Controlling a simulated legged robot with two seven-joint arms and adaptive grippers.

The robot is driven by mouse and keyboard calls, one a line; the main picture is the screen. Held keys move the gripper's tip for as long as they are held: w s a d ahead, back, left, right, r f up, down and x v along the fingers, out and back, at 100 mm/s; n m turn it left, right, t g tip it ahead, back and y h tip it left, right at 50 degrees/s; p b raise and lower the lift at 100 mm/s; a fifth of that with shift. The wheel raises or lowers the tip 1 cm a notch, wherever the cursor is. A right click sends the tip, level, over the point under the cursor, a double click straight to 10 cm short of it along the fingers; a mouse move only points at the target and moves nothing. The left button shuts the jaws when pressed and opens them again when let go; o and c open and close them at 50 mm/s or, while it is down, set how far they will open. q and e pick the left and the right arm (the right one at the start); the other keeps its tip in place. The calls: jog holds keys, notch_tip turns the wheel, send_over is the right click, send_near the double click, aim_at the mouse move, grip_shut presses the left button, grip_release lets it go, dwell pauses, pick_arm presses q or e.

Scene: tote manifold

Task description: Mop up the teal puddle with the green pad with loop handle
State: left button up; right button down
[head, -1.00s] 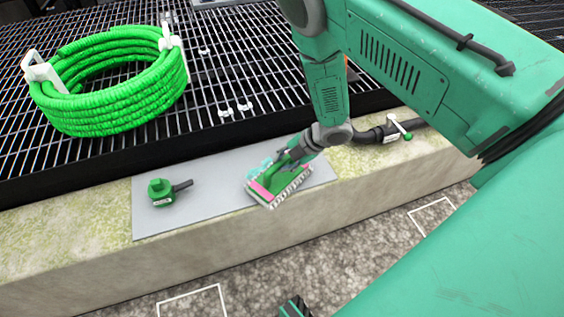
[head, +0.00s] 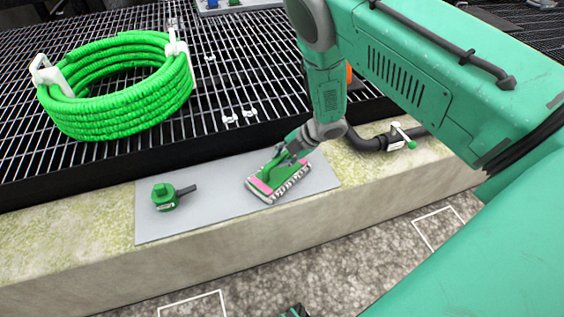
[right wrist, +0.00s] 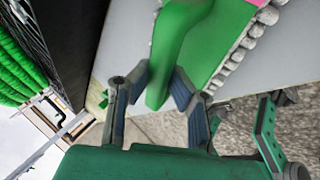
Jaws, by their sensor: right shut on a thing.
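The green pad with loop handle (head: 268,187) has a pink strip and a pale fringed edge. It sits at the right part of a flat grey plate (head: 220,203); whether it presses on the plate is hard to tell. My right gripper (head: 293,150) is shut on the pad's green handle, which shows between the fingers in the right wrist view (right wrist: 165,62). No teal puddle shows now; the pad and gripper cover part of the plate, so I cannot tell if any liquid lies under them.
A green valve-like part (head: 164,196) with a dark stub stands on the plate's left part. A coiled green hose (head: 120,100) lies on the dark grating behind. A dark pipe with a white-and-green lever (head: 403,137) is to the right. The stone ledge's front edge (head: 235,243) drops to the floor.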

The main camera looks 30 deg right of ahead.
jog(key=shift+w+d+f+b, duration=0.1)
jog(key=shift+w+d+b, duration=0.1)
jog(key=shift+w, duration=0.65)
jog(key=shift+w+d+b, duration=0.15)
jog(key=shift+w+d, duration=0.1)
jog(key=shift+w, duration=0.65)
jog(key=shift+w+d+f+b, duration=0.1)
jog(key=shift+w+d+b, duration=0.1)
jog(key=shift+w, duration=0.65)
jog(key=shift+w+d+r, duration=0.15)
jog(key=shift+w+r, duration=0.05)
jog(key=shift+w, duration=0.35)
jog(key=shift+w+a, duration=0.2)
jog(key=shift+a, duration=0.5)
jog(key=shift+w+a, duration=0.2)
jog(key=shift+a, duration=0.5)
jog(key=shift+s+a+r+p, duration=0.1)
jog(key=shift+s+a+p, duration=0.1)
jog(key=shift+s+p, duration=0.4)
jog(key=shift+s+a+p, duration=0.15)
jog(key=shift+s+p, duration=0.35)
jog(key=shift+s, duration=0.1)
jog(key=shift+s+a+p, duration=0.15)
jog(key=shift+s+p, duration=0.25)
jog(key=shift+s, duration=0.35)
